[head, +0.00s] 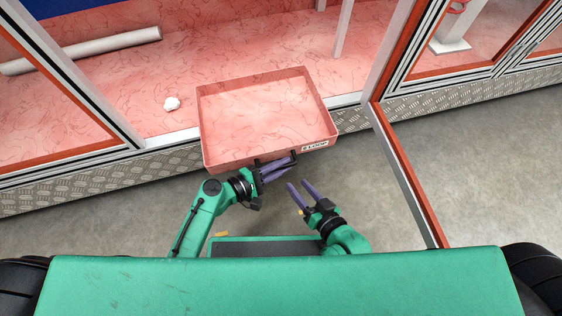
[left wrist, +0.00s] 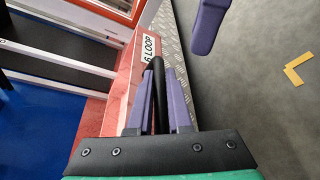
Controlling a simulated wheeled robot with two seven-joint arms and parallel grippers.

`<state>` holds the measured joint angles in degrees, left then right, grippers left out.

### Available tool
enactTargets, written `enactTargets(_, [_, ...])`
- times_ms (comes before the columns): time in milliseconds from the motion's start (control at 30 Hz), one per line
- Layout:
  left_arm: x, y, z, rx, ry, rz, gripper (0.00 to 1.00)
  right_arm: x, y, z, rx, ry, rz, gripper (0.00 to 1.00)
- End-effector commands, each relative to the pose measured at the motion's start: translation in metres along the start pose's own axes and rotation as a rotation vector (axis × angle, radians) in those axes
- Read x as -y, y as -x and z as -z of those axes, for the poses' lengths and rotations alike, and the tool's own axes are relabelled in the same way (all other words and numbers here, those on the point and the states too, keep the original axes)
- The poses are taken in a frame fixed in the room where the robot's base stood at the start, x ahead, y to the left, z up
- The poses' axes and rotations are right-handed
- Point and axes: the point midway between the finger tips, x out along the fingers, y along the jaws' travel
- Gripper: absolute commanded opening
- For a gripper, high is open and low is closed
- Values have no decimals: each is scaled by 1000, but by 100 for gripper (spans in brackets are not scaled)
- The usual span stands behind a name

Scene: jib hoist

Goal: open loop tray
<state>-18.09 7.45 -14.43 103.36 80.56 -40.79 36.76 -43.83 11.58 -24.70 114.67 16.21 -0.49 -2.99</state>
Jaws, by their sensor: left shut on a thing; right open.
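The loop tray (head: 265,112) is a shallow red, empty, open-topped tray in the head view. Its front part sticks out past the metal ledge over the floor. Its front wall carries a white label (head: 315,145), which reads "6 LOOP" in the left wrist view (left wrist: 149,48). A black bar handle (left wrist: 157,85) is on that front wall. My left gripper (head: 279,168) is shut on the handle, with its purple fingers on both sides of the bar in the left wrist view. My right gripper (head: 298,184) is open and empty, below and right of the handle.
A diamond-plate ledge (head: 70,183) runs below the cabinet bays. An open red-edged door frame (head: 410,175) stands out to the right. Grey floor (head: 470,180) is clear at right.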

Motion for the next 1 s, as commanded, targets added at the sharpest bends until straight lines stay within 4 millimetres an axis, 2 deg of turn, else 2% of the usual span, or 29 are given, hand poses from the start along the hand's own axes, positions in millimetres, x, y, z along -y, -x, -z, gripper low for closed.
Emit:
enactTargets(400, [2,1,0,-1,1,2,0,0,1,-2,5,-2,0,50])
enactTargets(433, [2,1,0,-1,0,2,25,0,1,-2,5,-2,0,50])
enactTargets(500, [2,1,0,-1,1,2,47,0,1,-2,5,-2,0,50])
enactTargets(1000, [0,2,-1,0,0,1,47,1,1,0,4,-2,0,50])
